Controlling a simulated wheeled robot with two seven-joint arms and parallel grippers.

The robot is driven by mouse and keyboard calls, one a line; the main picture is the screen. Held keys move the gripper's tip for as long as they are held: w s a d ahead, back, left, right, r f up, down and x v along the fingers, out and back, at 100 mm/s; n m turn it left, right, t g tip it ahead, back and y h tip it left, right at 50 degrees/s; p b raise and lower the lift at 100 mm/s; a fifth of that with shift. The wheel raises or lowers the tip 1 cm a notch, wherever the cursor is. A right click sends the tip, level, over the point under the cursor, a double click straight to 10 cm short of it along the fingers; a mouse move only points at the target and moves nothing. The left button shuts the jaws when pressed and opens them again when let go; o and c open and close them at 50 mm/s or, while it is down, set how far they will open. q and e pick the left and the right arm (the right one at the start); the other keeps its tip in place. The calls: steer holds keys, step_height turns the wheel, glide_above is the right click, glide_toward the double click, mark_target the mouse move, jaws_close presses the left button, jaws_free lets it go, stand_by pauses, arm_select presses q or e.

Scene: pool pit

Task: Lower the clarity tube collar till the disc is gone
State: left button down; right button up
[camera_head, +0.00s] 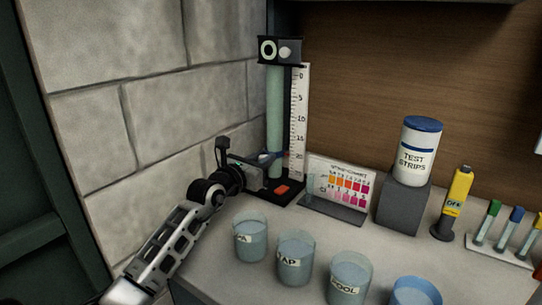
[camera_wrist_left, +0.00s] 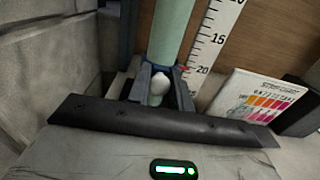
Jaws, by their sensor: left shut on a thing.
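The clarity tube (camera_head: 274,110) is a pale green upright column beside a white scale (camera_head: 299,120) numbered downward from 0 to 20. My left gripper (camera_head: 268,170) is at the tube's lower part, shut on the collar. In the left wrist view, the collar's white knob (camera_wrist_left: 159,88) sits between the fingers, and a red pointer (camera_wrist_left: 183,69) lies close to the 20 mark. The dark head (camera_head: 280,50) on top shows a pale ring with a dark middle and a whitish round spot. I cannot tell which mark is the disc. My right gripper is out of view.
A colour chart (camera_head: 340,185) stands right of the tube's base, with a test strips tub (camera_head: 417,150) on a grey block (camera_head: 402,205). Several water beakers, including the one marked TAP (camera_head: 295,258), stand in front. A stone wall (camera_head: 130,100) is close on the left.

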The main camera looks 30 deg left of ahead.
arm_select(q)
steer(key=c, duration=1.4)
jaws_free()
steer(key=shift+s, duration=0.1)
steer(key=s, duration=0.5)
steer(key=s+b, duration=0.1)
steer(key=s, duration=0.4)
steer(key=s+a, duration=0.1)
steer(key=s, duration=0.4)
steer(key=shift+s, duration=0.4)
